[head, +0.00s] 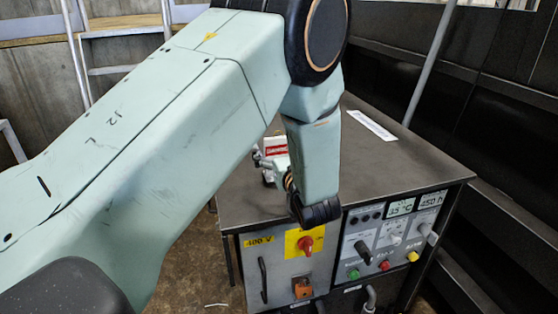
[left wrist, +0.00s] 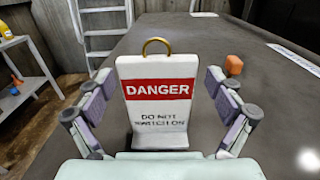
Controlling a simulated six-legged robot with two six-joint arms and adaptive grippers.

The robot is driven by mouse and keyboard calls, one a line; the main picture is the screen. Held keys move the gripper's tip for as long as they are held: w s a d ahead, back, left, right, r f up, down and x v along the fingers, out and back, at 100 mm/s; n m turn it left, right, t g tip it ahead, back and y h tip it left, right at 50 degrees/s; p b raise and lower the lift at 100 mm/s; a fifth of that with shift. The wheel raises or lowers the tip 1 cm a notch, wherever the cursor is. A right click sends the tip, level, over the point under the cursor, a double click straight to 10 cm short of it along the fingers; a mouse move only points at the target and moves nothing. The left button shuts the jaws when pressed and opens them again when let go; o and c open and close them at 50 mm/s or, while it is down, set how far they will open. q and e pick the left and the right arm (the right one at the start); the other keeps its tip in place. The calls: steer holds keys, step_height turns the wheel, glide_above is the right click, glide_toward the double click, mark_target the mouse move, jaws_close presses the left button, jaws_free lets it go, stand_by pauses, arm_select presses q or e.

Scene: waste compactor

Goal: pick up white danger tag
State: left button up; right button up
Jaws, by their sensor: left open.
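The white danger tag (left wrist: 158,108) stands upright on the dark cabinet top in the left wrist view. It has a red DANGER band, black text below and a brass ring on top. My left gripper (left wrist: 158,88) is open, with one finger on each side of the tag and visible gaps between them. In the head view the tag (head: 275,147) shows only in part, because my left arm covers much of it. My left gripper (head: 266,163) is also mostly hidden there. My right gripper is in neither view.
The cabinet top (head: 400,165) is largely clear. A small orange block (left wrist: 234,65) lies beyond the right finger. A white strip (head: 371,126) lies farther back. A ladder (left wrist: 104,35) stands behind.

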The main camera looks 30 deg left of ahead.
arm_select(q)
steer(key=shift+s+d+r, duration=0.1)
steer(key=shift+s+r, duration=0.15)
steer(key=shift+s, duration=0.1)
steer(key=shift+c, duration=1)
steer(key=shift+w+f, duration=0.2)
steer(key=shift+w, duration=0.05)
steer(key=c, duration=0.6)
steer(key=shift+s+r, duration=0.15)
steer(key=shift+s, duration=0.05)
steer(key=c, duration=0.5)
steer(key=shift+o, duration=0.2)
steer(key=shift+w, duration=0.1)
steer(key=shift+w, duration=0.1)
